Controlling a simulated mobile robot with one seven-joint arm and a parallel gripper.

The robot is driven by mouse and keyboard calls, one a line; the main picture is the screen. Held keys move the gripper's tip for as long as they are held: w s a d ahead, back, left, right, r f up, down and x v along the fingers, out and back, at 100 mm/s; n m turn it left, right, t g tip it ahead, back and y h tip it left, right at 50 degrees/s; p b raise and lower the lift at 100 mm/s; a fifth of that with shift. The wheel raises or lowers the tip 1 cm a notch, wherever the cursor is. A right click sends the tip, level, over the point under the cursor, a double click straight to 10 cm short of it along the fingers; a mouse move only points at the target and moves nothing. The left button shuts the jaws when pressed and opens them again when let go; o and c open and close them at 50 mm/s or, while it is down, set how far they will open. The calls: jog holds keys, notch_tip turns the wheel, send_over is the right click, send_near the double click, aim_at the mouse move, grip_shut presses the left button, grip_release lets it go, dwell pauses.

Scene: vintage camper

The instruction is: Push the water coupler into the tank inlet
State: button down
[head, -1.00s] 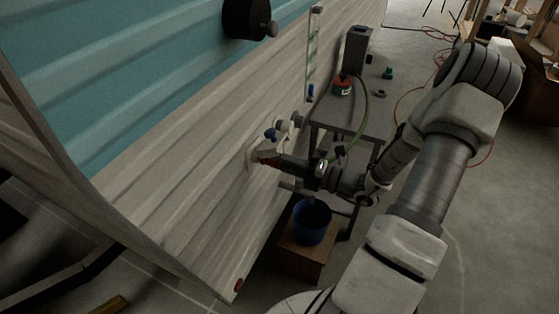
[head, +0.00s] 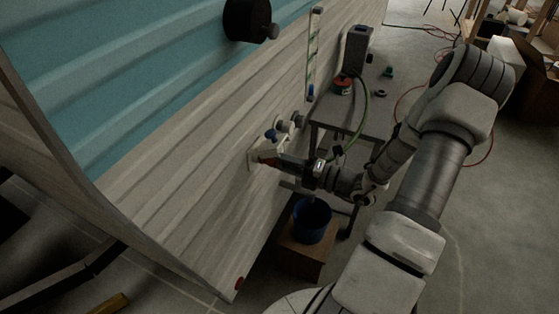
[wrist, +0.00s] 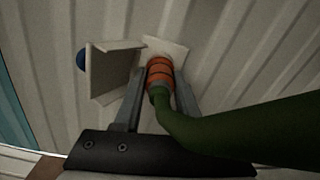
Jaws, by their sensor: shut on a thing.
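The water coupler (wrist: 160,72) is orange with dark rings and sits between my gripper's fingers in the wrist view. A green hose (wrist: 190,128) runs from its near end to the right. My gripper (wrist: 158,88) is shut on the coupler; in the head view my gripper (head: 272,158) points left at the camper wall. The coupler's far end is against or just in front of a pale square plate (wrist: 172,50) on the wall, where the tank inlet appears to be. The inlet opening is hidden, so I cannot tell how deep the coupler sits.
An open pale flap (wrist: 108,72) stands out left of the fingers, with a blue knob (wrist: 82,60) beyond. A blue bucket (head: 311,220) stands on a wooden box (head: 303,258) below my gripper. A grey bench (head: 345,120) stands behind it.

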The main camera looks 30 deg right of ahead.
jog(key=shift+w+a, duration=0.15)
jog(key=shift+w, duration=0.05)
jog(key=shift+c, duration=2)
grip_release()
jog(key=p+v, duration=0.3)
jog(key=v, duration=1.4)
jog(key=shift+s, duration=0.2)
